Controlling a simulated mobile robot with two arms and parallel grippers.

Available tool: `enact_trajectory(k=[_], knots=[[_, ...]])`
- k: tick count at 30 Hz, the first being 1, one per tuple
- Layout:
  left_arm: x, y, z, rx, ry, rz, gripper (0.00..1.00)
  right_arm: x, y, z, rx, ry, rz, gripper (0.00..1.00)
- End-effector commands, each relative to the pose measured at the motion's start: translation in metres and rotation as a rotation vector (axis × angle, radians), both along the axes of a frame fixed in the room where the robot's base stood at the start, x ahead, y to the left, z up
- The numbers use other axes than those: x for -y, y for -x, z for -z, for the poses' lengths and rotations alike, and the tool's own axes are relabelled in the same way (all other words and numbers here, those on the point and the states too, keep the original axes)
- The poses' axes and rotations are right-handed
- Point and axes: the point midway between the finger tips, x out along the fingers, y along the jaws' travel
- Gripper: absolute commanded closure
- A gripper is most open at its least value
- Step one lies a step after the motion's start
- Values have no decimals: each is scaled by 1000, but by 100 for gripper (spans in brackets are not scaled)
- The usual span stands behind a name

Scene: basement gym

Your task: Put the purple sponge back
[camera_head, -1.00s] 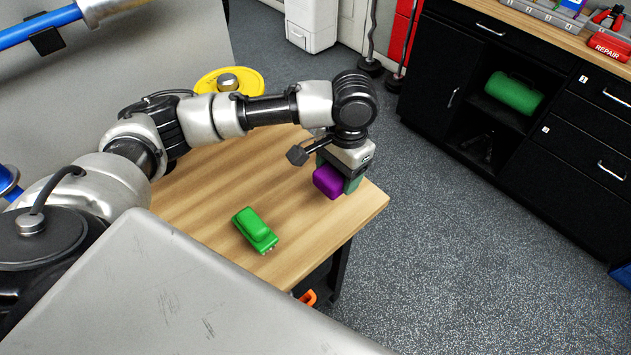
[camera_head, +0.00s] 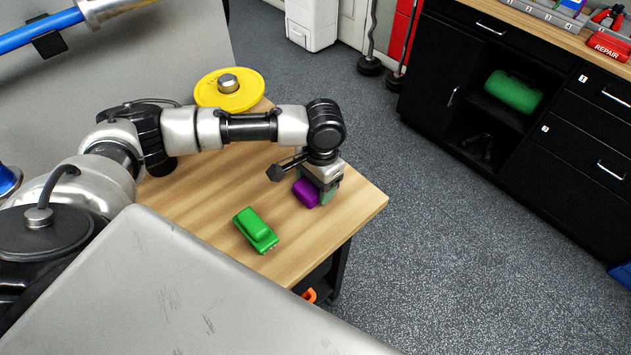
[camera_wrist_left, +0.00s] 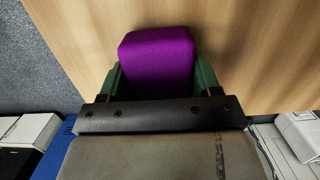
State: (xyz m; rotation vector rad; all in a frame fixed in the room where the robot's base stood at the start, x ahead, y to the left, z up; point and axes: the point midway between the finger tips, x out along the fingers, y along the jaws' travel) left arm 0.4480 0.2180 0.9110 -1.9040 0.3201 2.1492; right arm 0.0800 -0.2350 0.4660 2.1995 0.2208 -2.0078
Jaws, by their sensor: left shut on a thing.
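The purple sponge (camera_head: 306,193) is between the fingers of my left gripper (camera_head: 318,190), over the right part of the wooden table (camera_head: 200,205). In the left wrist view the sponge (camera_wrist_left: 157,62) sits between the two green fingers (camera_wrist_left: 158,84), which are shut on it from both sides. The wooden top is close beneath; I cannot tell whether the sponge touches it. My right gripper is in neither view.
A yellow weight plate (camera_head: 230,98) is at the table's far end. Black cabinets (camera_head: 500,100) stand at the right across open grey floor (camera_head: 430,240).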

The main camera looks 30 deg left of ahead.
Motion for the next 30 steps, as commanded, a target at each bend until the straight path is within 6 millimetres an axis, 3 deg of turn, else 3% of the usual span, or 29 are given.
enact_trajectory(k=[1,2,6,17,20,30], knots=[[0,0,1,-1,0,0,56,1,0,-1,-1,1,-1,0],[0,0,2,-1,0,0,34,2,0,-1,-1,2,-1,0],[0,0,1,0,0,0,12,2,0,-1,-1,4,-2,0],[0,-1,-4,2,2,0,11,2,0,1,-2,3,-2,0],[1,-3,-16,4,1,-1,11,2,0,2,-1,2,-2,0],[4,-11,-87,4,1,-1,11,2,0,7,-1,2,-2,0]])
